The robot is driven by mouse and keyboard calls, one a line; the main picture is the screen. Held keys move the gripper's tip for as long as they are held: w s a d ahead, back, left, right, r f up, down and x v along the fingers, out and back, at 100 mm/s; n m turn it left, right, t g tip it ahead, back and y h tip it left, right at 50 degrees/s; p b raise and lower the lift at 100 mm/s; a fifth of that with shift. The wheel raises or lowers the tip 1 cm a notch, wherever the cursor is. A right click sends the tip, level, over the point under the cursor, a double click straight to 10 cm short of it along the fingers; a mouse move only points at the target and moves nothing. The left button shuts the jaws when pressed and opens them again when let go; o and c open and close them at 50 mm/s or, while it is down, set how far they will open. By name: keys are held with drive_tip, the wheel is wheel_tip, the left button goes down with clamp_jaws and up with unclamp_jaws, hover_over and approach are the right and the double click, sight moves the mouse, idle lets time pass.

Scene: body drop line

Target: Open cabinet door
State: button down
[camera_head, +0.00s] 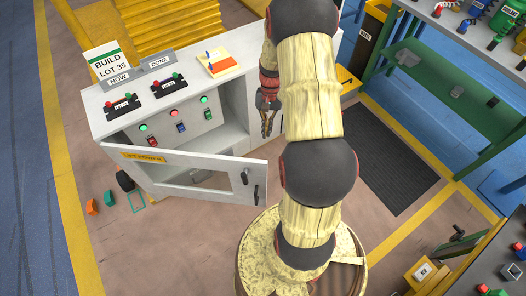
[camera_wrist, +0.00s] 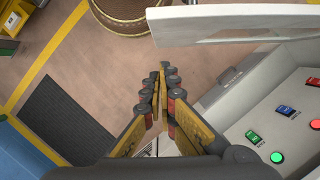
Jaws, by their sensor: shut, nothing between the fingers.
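The white cabinet (camera_head: 235,95) has its front door (camera_head: 165,176) standing open. The door is swung outward at an angle, with its left edge by the cabinet and its free right edge out in front. Dark handles (camera_head: 244,177) sit near that free edge, and the door has a window. My gripper (camera_head: 266,123) is shut and empty at the right of the cabinet opening, apart from the handles. In the wrist view my gripper's fingers (camera_wrist: 163,76) are together over the floor, with the door (camera_wrist: 240,25) at upper right. My arm hides part of the cabinet's right side.
Lit buttons and switches (camera_head: 181,127) show inside the cabinet. A sign (camera_head: 107,62) and control boxes stand on top. A green workbench (camera_head: 440,90) is at right, beside a dark floor mat (camera_head: 385,160). Small blocks (camera_head: 92,207) lie on the floor at left.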

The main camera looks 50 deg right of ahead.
drive_tip(key=s+a+f+b, duration=0.3)
drive_tip(key=a+f+b, duration=0.1)
drive_tip(key=f, duration=0.4)
drive_tip(key=shift+a+f, duration=0.25)
drive_tip(key=shift+a, duration=0.3)
drive_tip(key=shift+a, duration=0.15)
